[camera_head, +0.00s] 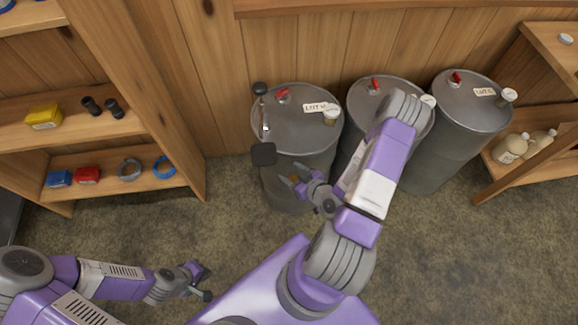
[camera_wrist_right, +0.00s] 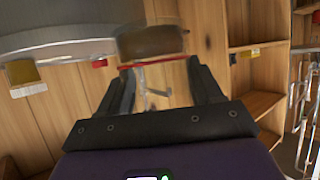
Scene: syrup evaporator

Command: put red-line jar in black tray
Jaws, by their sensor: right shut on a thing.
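My right gripper (camera_head: 293,177) is in front of the left drum. In the right wrist view its two fingers (camera_wrist_right: 160,85) are shut on a clear jar (camera_wrist_right: 155,78) with a red line around it near the fingertips. In the head view the jar is too small and covered to make out clearly. A small dark square piece (camera_head: 263,153), possibly the black tray, shows at the left drum's front, just left of and above my right gripper. My left gripper (camera_head: 206,281) is open and empty, low over the floor.
Three grey drums (camera_head: 297,125) with red caps stand along the wooden wall. A shelf (camera_head: 105,130) on the left holds yellow, blue and red items and rings. A right shelf (camera_head: 553,165) holds pale jugs. The floor between is clear.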

